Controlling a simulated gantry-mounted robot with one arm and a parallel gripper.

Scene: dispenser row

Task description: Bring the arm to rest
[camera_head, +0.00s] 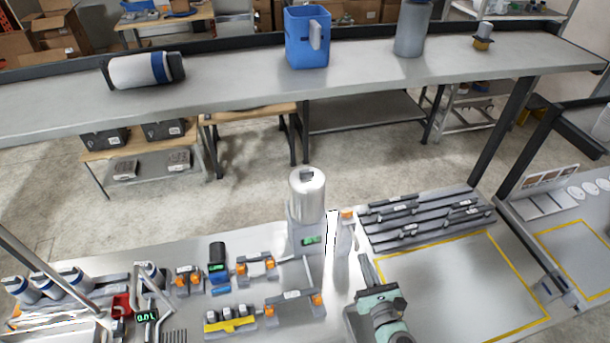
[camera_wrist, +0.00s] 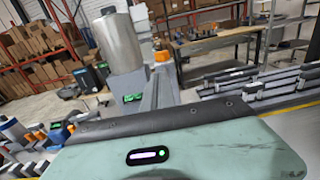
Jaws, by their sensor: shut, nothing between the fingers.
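My gripper (camera_head: 366,270) shows in the head view at the lower middle, a dark narrow tip ahead of a teal wrist. It is shut and empty, over the bench (camera_head: 460,285) just left of the yellow-outlined area. A silver cylinder (camera_head: 307,195) on a grey dispenser stand (camera_head: 308,238) is left of and beyond it. The cylinder also shows in the wrist view (camera_wrist: 117,42), beyond my teal housing. The fingertips cannot be made out in the wrist view.
A rack of grey bars (camera_head: 425,215) lies beyond the yellow-outlined area, which is empty. Orange-ended fixtures (camera_head: 293,300), a black device (camera_head: 218,260) and white bottles (camera_head: 50,283) crowd the bench's left. A raised shelf (camera_head: 230,88) behind holds a blue container (camera_head: 308,45).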

